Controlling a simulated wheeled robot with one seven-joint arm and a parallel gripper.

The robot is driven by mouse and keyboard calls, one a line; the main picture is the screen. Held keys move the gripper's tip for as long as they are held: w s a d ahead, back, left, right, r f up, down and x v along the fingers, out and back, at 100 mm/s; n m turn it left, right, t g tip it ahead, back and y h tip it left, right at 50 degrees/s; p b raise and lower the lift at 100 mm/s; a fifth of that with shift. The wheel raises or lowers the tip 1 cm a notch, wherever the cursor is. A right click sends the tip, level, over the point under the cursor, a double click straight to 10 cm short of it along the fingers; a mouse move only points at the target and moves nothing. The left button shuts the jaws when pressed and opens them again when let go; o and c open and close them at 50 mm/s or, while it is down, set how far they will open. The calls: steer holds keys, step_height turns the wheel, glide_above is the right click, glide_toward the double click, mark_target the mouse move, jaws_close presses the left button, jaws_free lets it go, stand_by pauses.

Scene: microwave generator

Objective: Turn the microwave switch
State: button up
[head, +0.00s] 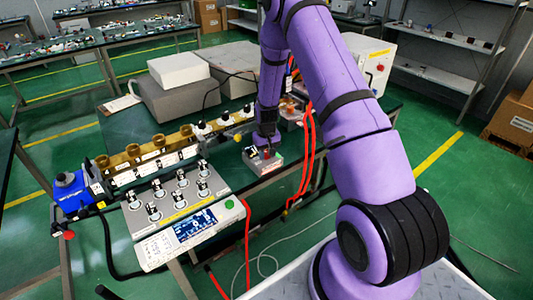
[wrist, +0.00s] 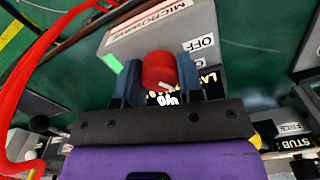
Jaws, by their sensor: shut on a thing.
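The microwave switch is a round red knob (wrist: 158,68) with a white pointer mark, on a small grey box (wrist: 120,58) labelled "MICROWAVE" with an "OFF" label to the knob's right. In the wrist view my gripper (wrist: 160,78) has one blue-grey finger on each side of the knob and is shut on it. The pointer mark slants near the knob's lower right. In the head view the small box (head: 277,165) stands near the table's edge. My gripper (head: 265,147) is over it, hiding most of the knob.
Left of the box is a brass waveguide line (head: 128,157) and a grey panel (head: 150,195) with several metal knobs and a display. Grey and white boxes (head: 180,70) stand behind. Red cables (head: 308,150) hang close beside my arm.

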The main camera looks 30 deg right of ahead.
mark_target(266, 152)
stand_by(0.5)
steer(key=o, duration=0.7)
steer(key=shift+c, duration=0.2)
step_height(266, 152, up, 11)
steer(key=shift+f, duration=0.1)
